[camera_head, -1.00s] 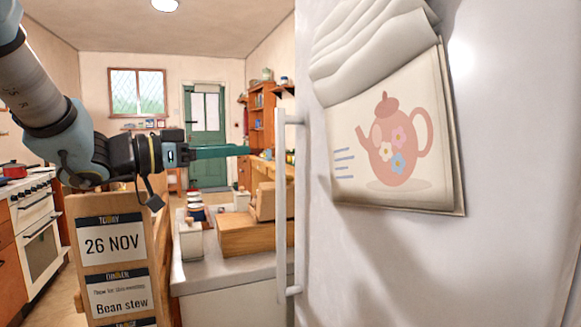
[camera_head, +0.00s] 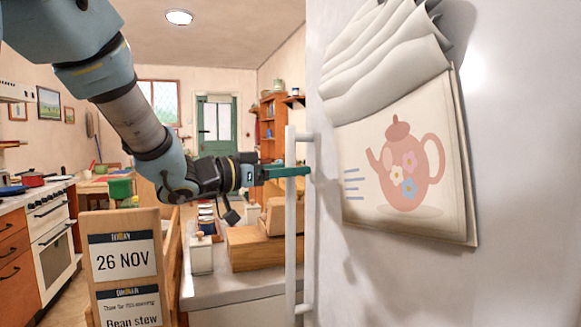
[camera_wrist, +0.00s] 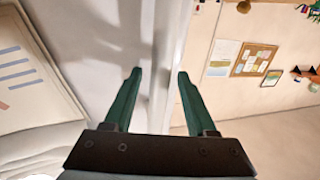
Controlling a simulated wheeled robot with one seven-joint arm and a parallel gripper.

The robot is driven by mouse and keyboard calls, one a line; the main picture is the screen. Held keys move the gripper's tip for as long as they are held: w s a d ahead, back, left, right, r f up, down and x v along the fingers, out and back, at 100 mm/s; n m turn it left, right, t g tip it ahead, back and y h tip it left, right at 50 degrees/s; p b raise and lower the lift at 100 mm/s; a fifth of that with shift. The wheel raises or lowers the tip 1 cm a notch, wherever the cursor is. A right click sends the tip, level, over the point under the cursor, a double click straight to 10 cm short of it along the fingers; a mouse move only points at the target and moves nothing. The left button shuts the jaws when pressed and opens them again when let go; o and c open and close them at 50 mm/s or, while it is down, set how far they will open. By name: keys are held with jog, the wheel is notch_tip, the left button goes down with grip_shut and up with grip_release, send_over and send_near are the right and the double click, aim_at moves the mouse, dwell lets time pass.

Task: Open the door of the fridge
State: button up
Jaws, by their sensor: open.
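The fridge door (camera_head: 400,285) is the large white surface filling the right of the head view, and it looks closed. Its long upright white handle (camera_head: 291,235) runs down the door's left edge. My gripper (camera_head: 304,170) is at the upper part of the handle, with one green finger crossing in front of it. In the wrist view my gripper (camera_wrist: 159,73) is open, its fingers apart on either side of a pale upright strip, which looks like the handle. I cannot tell whether either finger touches it.
A cloth with a teapot picture (camera_head: 400,170) hangs on the fridge door. A wooden sign board (camera_head: 125,265) stands at the lower left. A counter (camera_head: 240,288) with a wooden box (camera_head: 250,250) lies behind the handle. A stove (camera_head: 52,235) is at far left.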

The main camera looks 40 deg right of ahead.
grip_shut()
dwell(0.5)
dwell(1.0)
